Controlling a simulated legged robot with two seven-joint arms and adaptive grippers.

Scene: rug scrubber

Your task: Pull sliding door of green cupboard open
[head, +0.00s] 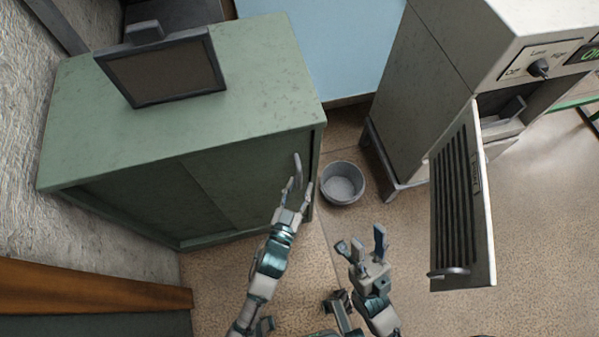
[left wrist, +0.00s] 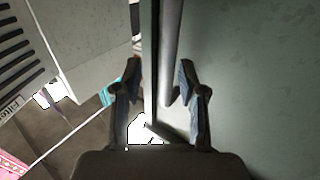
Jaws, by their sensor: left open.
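The green cupboard (head: 120,120) stands at the left with two sliding door panels on its front. The right-hand sliding door (head: 250,170) has a pale upright handle (head: 297,165) near its right edge. My left gripper (head: 300,190) is at this handle, with its fingers apart. In the left wrist view the handle bar (left wrist: 171,45) runs down between the two open fingers of my left gripper (left wrist: 158,85), closer to the right finger. I cannot tell whether either finger touches it. My right gripper (head: 361,242) is open and empty above the floor.
A grey bucket (head: 342,183) stands on the floor right of the cupboard. A pale cabinet (head: 425,90) with an open vented door (head: 460,205) is further right. A dark-framed screen (head: 165,70) stands on the cupboard. Floor in front of the cupboard is clear.

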